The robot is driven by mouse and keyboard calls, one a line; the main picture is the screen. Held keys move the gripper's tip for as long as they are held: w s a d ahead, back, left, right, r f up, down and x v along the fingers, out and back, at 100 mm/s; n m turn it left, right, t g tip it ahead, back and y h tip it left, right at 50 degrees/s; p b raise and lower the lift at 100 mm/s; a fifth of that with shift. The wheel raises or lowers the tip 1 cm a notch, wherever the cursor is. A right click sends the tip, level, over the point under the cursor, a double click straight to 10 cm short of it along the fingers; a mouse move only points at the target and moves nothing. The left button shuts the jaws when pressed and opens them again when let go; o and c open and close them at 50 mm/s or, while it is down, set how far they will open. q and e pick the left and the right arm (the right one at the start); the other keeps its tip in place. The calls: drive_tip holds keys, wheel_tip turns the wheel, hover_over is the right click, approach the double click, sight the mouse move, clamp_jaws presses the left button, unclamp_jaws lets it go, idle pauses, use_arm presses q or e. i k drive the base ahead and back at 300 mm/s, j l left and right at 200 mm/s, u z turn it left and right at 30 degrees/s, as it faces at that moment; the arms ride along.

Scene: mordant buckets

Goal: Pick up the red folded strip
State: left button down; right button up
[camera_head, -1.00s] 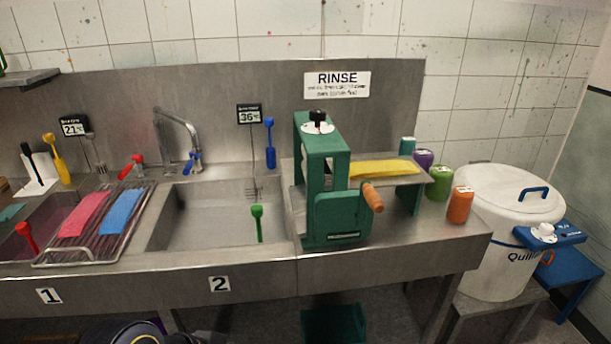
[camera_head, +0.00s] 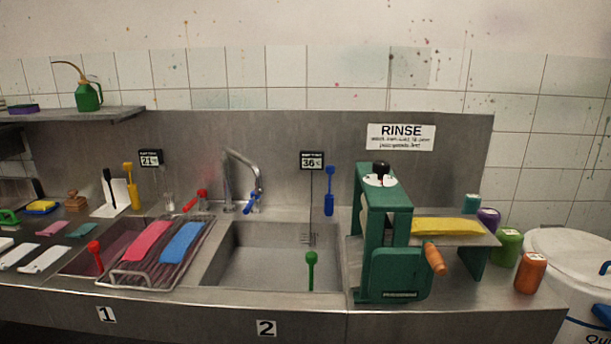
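A red-pink folded strip (camera_head: 147,241) lies on a wire rack (camera_head: 134,279) over the left basin, marked 1. A blue folded strip (camera_head: 181,242) lies beside it on the right, on the same rack. The two strips are a little apart. Neither of my grippers shows in the head view.
The basin marked 2 (camera_head: 265,262) holds a green-handled tool (camera_head: 311,270). A green hand-cranked press (camera_head: 388,235) stands right of it, with a yellow strip (camera_head: 445,227) on its tray. Several jars and a white drum (camera_head: 572,262) are at the right. White cards (camera_head: 45,259) lie at the left.

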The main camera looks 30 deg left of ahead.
sight(145, 242)
drive_tip(key=u, duration=2.1)
